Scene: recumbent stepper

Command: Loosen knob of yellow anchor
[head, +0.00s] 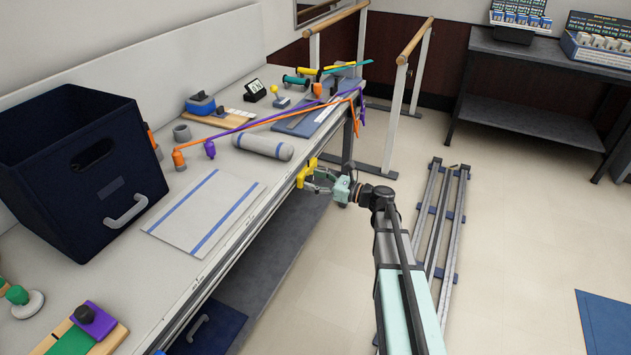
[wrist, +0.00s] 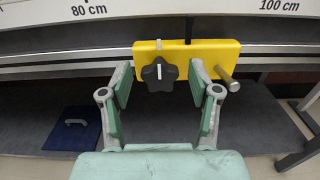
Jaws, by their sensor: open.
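The yellow anchor (wrist: 185,54) is a yellow block on the rail along the table's front edge. Its black star-shaped knob (wrist: 160,74) carries a white mark that looks upright. A grey peg (wrist: 228,80) sticks out of the block's right side. My gripper (wrist: 160,82) is open, with its green-padded fingers on either side of the knob. Whether the pads touch the knob I cannot tell; gaps show on both sides. In the head view the yellow anchor (head: 307,173) sits at the table edge with my gripper (head: 317,182) at it; the knob is hidden there.
The table (head: 150,290) holds a dark blue bin (head: 60,190), a grey roll (head: 263,146) and an orange band (head: 265,120) near the anchor. The rail (wrist: 60,72) runs left along the edge.

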